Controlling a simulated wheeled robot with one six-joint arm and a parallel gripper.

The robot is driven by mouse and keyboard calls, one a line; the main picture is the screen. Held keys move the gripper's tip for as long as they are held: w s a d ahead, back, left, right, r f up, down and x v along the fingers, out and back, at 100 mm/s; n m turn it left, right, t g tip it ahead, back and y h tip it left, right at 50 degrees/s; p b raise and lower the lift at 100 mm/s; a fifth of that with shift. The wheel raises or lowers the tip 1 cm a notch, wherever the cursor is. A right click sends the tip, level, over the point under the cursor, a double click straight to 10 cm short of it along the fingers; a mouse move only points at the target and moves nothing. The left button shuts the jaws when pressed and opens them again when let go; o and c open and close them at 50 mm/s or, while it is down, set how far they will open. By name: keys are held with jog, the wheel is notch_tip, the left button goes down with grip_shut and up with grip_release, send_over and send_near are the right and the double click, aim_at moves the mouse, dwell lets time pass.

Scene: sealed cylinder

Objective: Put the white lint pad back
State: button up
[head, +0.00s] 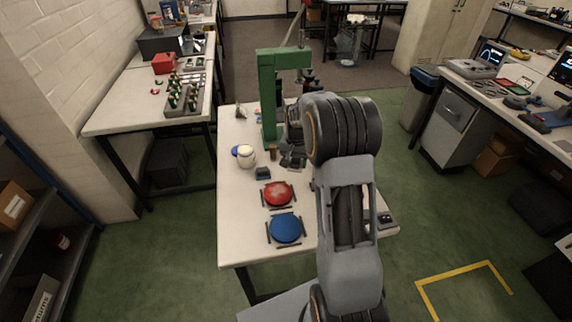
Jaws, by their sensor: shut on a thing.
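My gripper (292,161) is low over the middle of the workbench, partly hidden by my own arm. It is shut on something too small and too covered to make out. I cannot pick out the white lint pad with certainty. A red round pad (277,193) and a blue round pad (286,228) lie between dark corner brackets nearer the front of the bench.
A green press frame (268,100) stands behind my gripper. A small dark block (263,173) sits by the tub. The workbench (236,220) has free room at front left. A side table (110,118) holds a rack of bottles (184,100).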

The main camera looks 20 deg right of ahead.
jog(key=w+f, duration=0.2)
jog(key=w+f+p, duration=0.1)
jog(key=w+f, duration=0.1)
jog(key=w, duration=0.1)
jog(key=w+f, duration=0.2)
jog(key=f, duration=0.1)
jog(key=shift+w+d, duration=0.3)
jog(key=shift+w, duration=0.05)
notch_tip(320, 180, down, 3)
jog(key=shift+w+r+p, duration=0.1)
jog(key=shift+w+p, duration=0.05)
jog(key=shift+p, duration=0.7)
jog(key=shift+f, duration=0.3)
jog(key=shift+f, duration=0.1)
jog(key=shift+f, duration=0.15)
jog(key=o, duration=0.9)
